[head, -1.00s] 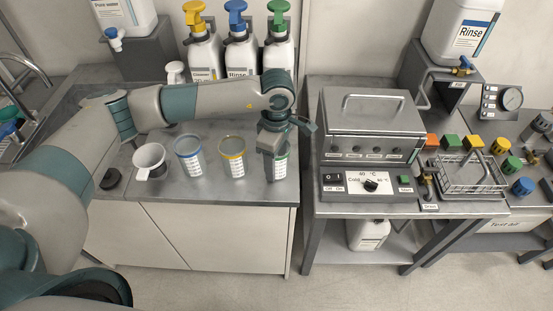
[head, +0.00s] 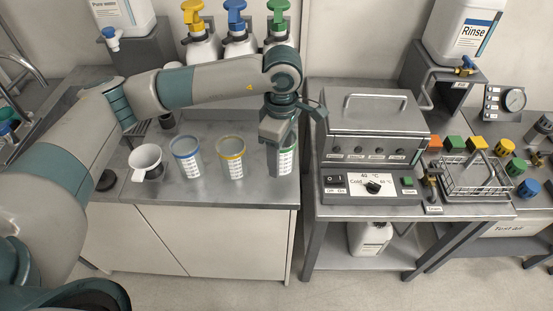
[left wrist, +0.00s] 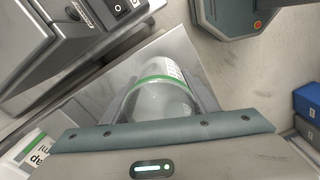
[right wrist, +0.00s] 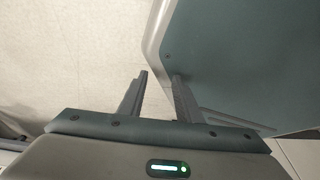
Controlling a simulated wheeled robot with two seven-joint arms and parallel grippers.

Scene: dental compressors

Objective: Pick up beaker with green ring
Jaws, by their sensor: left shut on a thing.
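The clear beaker with a green ring (left wrist: 158,98) lies between the fingers of my left gripper (left wrist: 165,100) in the left wrist view. In the head view the same beaker (head: 289,155) is partly hidden behind my left gripper (head: 278,150), over the right end of the counter. It looks upright there. The left gripper is shut on it; I cannot tell how far its base is from the counter. My right gripper (right wrist: 159,80) shows only in the right wrist view, its fingers apart with nothing between them.
A blue-ringed beaker (head: 187,158), a yellow-ringed beaker (head: 231,158) and a white cup (head: 146,162) stand left of the gripper on the counter (head: 205,192). Pump bottles stand behind. Right of a gap is a table with a metal bath (head: 372,125) and wire basket (head: 474,178).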

